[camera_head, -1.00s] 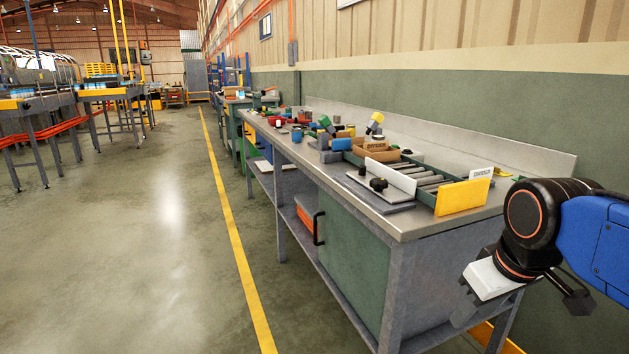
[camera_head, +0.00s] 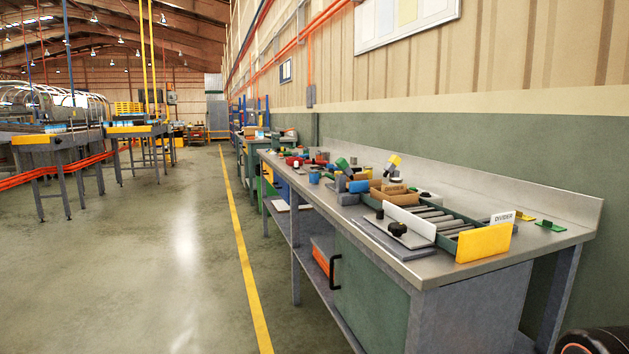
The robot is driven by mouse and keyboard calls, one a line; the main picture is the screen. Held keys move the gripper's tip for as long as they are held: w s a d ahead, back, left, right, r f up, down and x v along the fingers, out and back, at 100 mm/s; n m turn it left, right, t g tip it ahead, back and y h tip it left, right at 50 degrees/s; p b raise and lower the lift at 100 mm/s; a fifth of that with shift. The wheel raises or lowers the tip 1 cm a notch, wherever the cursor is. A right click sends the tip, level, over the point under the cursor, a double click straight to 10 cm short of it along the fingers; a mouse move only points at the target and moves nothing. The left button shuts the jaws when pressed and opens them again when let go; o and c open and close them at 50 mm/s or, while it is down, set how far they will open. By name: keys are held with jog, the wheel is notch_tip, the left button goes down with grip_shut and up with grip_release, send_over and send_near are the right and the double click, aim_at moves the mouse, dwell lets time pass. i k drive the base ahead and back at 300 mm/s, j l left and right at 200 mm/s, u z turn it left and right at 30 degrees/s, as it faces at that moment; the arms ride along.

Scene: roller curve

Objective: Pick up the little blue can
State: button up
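A small blue can-like cylinder (camera_head: 314,177) stands upright near the front edge of the grey workbench (camera_head: 440,265), towards its far half. A second blue piece (camera_head: 359,187) lies by a grey block closer to me; its exact shape is too small to tell. My gripper is out of the picture. Only a dark joint of my arm shows at the bottom right corner, well apart from the cylinder.
A roller tray with a yellow end plate (camera_head: 483,243) and a white plate (camera_head: 409,222) fill the bench's near half. The floor (camera_head: 190,250) left of the bench is open.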

aim_at(313, 174)
jog(key=i+j+u, duration=0.4)
jog(key=i+u, duration=0.3)
jog(key=u, duration=0.15)
jog(key=i+j, duration=0.15)
jog(key=i, duration=0.5)
jog(key=i+j, duration=0.2)
jog(key=i, duration=0.45)
